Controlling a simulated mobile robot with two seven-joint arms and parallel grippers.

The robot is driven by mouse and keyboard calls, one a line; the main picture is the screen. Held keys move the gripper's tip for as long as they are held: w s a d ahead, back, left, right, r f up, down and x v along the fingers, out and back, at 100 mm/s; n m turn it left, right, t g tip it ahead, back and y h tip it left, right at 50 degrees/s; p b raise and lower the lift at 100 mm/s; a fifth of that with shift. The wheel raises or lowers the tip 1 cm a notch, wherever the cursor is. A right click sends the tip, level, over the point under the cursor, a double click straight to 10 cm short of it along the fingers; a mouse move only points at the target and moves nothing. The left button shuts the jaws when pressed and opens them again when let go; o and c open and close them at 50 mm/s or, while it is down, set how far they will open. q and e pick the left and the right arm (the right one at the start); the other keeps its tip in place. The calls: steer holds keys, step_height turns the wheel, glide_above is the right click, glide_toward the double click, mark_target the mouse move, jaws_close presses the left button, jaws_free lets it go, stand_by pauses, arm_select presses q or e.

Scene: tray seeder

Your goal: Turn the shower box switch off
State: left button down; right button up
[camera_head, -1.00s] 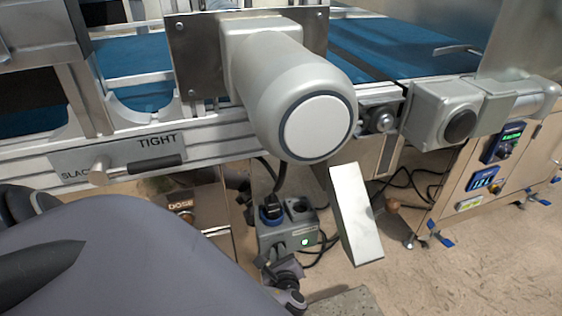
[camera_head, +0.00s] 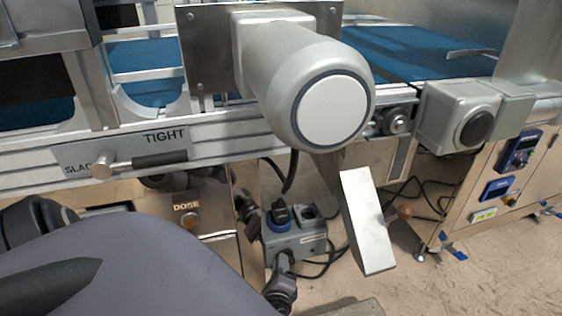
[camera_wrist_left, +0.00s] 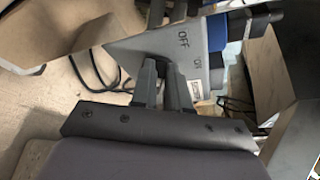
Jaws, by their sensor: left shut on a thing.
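The shower box (camera_head: 298,242) is a grey socket box low behind the machine frame, with a blue plug in its top. My left gripper (camera_head: 284,262) is at the box's front lower side. In the left wrist view its fingers (camera_wrist_left: 162,72) are shut on the dark switch (camera_wrist_left: 152,53) beside the lettering. The fingers partly hide the switch, so I cannot tell its exact position. No green light shows on the box. My right gripper is not in view.
A large grey motor (camera_head: 318,100) and the rail with the SLACK/TIGHT lever (camera_head: 140,162) overhang the box. A slanted metal plate (camera_head: 367,225) stands to its right, with cables behind. A cabinet with dark displays (camera_head: 522,150) is at the far right.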

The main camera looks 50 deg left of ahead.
arm_select(q)
steer(key=shift+d+f, duration=0.1)
stand_by(0.3)
steer(key=c, duration=1.1)
jaws_free()
